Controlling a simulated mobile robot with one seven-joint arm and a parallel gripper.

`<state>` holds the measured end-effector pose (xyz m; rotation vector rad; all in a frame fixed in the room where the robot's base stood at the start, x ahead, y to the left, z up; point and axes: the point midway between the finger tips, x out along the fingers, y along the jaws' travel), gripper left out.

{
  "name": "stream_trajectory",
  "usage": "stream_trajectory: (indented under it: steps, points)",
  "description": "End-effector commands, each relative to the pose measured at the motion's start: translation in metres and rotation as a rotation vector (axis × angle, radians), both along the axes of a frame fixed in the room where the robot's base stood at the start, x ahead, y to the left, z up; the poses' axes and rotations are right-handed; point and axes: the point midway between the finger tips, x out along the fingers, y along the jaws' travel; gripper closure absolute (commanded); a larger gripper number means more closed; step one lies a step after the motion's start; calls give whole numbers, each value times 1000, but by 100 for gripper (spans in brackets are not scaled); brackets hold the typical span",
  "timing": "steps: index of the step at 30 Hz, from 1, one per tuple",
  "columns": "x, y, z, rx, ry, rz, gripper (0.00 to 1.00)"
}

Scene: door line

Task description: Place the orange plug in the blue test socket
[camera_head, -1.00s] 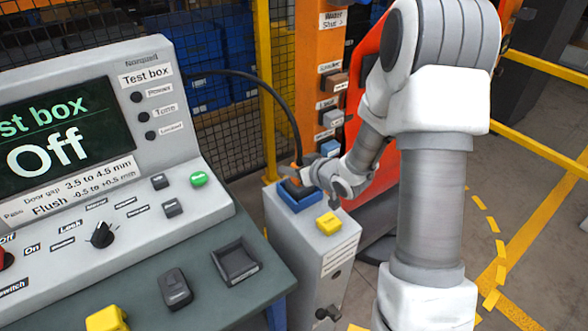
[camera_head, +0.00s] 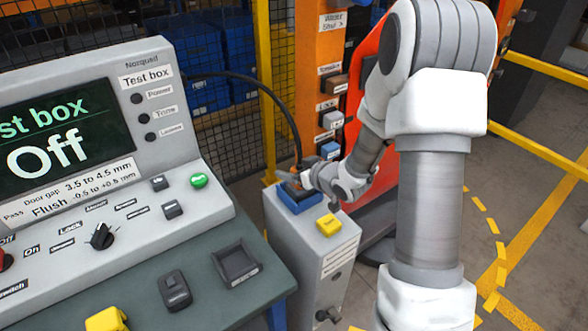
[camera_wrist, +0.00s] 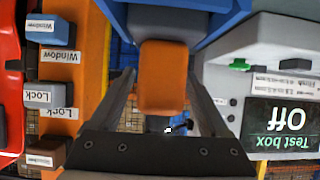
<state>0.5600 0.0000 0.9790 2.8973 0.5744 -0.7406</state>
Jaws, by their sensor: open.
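The orange plug (camera_wrist: 163,75) is between the two dark fingers of my gripper (camera_wrist: 161,78) in the wrist view. Gaps show on both sides of it, so the fingers stand apart from it. The blue test socket (camera_head: 299,207) is on top of the grey pedestal in the head view. In the wrist view the plug's far end meets blue surfaces at the top. How deep the plug sits cannot be told.
A black cable (camera_head: 283,105) arches from the test box (camera_head: 165,65) down to the plug area. A yellow block (camera_head: 328,225) sits on the grey pedestal (camera_head: 318,258) close to the socket. Labelled buttons (camera_head: 333,118) line an orange post behind. The test box screen reads Off.

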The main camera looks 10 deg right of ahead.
Motion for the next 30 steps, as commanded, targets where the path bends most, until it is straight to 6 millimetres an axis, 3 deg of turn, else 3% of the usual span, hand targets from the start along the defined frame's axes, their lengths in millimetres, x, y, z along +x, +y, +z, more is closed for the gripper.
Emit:
stream_trajectory:
  steps: [16, 22, 30]
  points:
    - [-83, -36, 51, -1, -2, -4, 20]
    - [-96, -40, 58, 1, -1, 0, 20]
    - [-97, -40, 58, 1, 1, 0, 20]
